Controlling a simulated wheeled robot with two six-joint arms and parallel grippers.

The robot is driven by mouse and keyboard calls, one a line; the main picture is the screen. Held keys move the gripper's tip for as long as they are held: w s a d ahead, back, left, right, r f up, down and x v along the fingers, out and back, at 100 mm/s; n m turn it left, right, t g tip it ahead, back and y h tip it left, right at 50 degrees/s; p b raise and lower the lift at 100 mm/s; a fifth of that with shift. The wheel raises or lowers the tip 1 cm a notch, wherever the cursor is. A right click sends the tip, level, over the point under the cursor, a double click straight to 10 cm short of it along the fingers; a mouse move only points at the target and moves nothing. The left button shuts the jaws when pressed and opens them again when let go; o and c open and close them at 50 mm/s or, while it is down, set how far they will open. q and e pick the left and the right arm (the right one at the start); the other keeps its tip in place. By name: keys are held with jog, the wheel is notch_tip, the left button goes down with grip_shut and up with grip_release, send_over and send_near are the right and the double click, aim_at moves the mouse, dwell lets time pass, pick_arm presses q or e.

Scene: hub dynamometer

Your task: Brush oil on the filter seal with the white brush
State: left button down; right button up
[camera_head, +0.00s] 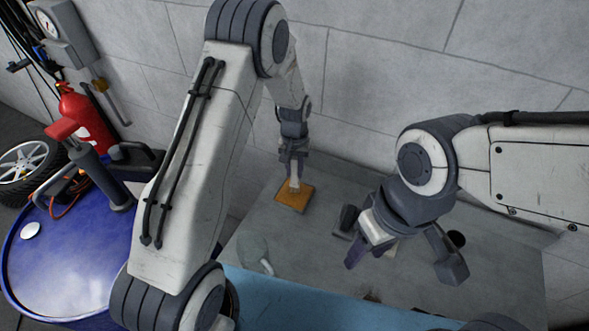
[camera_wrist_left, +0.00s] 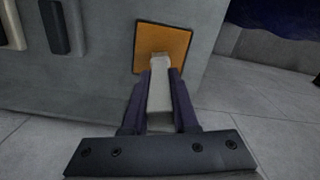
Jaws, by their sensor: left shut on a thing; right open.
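My left gripper (camera_head: 293,160) is shut on a white brush (camera_head: 294,184), which points down at an orange square pad with a dark rim (camera_head: 301,200). In the left wrist view the brush (camera_wrist_left: 160,98) sits between both fingers (camera_wrist_left: 160,85), its far end over the orange pad (camera_wrist_left: 178,42). I cannot tell whether it touches the pad. My right gripper (camera_head: 402,262) is open above the right part of the grey worktop. I cannot make out the filter or its seal for certain; the right gripper covers part of the worktop.
A dark block (camera_head: 348,217) stands beside the right gripper. A blue drum (camera_head: 70,265) with a tool on top stands at left, near a red extinguisher (camera_head: 84,115). A wall closes the back.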

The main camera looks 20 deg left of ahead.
aim_at(295, 158)
pick_arm(q)
jog(key=shift+f+b, duration=0.35)
jog(key=shift+f, duration=0.2)
dwell(1.2)
jog(key=shift+r+p, duration=2.6)
jog(key=shift+r, duration=0.95)
